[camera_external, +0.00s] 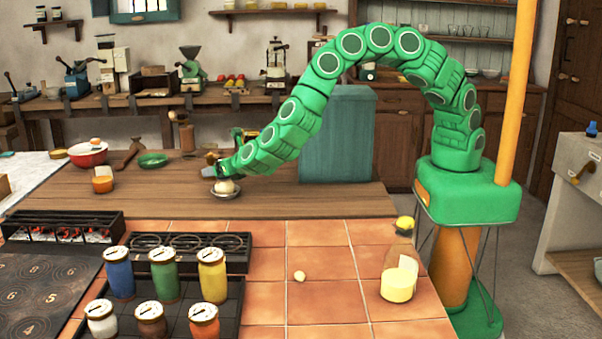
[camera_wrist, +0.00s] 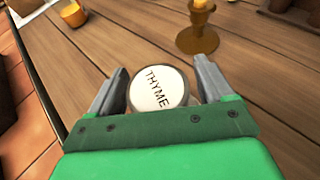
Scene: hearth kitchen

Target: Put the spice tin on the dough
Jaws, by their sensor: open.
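The spice tin (camera_wrist: 158,90) shows in the wrist view as a round white lid lettered THYME. It sits between the two fingers of my gripper (camera_wrist: 160,67), which are open, with a gap at each side. In the external view my gripper (camera_external: 214,171) is low over the wooden worktop. A pale lump that looks like the dough (camera_external: 226,187) lies on a small dark saucer just below it. The tin's body is mostly hidden, and I cannot tell what it rests on. The dough does not show in the wrist view.
Several coloured jars (camera_external: 164,276) and a bottle (camera_external: 398,283) stand on the tiled front. A brown candle holder (camera_wrist: 198,40) is beyond my fingers. The worktop's right part is clear.

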